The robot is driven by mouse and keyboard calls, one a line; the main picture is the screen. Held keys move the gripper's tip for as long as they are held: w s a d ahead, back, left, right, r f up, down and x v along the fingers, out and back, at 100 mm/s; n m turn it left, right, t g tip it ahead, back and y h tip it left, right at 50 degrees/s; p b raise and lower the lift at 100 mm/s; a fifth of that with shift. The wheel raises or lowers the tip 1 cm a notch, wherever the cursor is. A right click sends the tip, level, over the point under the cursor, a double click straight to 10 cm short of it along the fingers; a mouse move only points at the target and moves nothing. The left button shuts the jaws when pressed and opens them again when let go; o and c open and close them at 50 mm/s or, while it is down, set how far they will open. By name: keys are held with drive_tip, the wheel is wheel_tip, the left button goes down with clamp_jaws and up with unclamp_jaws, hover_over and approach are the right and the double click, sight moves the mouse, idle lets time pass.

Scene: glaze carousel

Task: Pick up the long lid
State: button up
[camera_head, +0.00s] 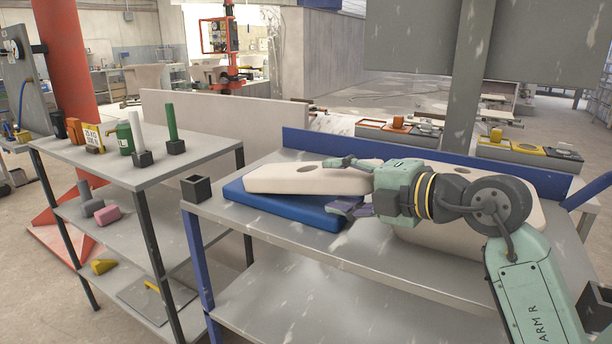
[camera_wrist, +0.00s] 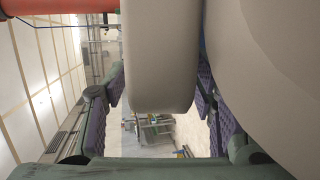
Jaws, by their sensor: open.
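A long beige slab with rounded ends and dark holes, which looks like the long lid (camera_head: 285,181), lies on a blue pad (camera_head: 248,202) on the grey table. My gripper (camera_head: 347,185) is open at its right part, one finger over the far side and one at the near side. In the wrist view, a beige rounded end (camera_wrist: 160,70) stands between the open fingers of my gripper (camera_wrist: 155,105). It looks close to the right finger, with a gap at the left finger. I cannot tell whether either finger touches it.
A second beige slab (camera_head: 528,212) lies to the right, partly hidden by my arm; a large beige surface (camera_wrist: 275,60) fills the wrist view's right. A blue rail (camera_head: 300,139) runs along the back.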

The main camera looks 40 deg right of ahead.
clamp_jaws()
idle(0.6)
drive_tip(key=shift+r, duration=0.1)
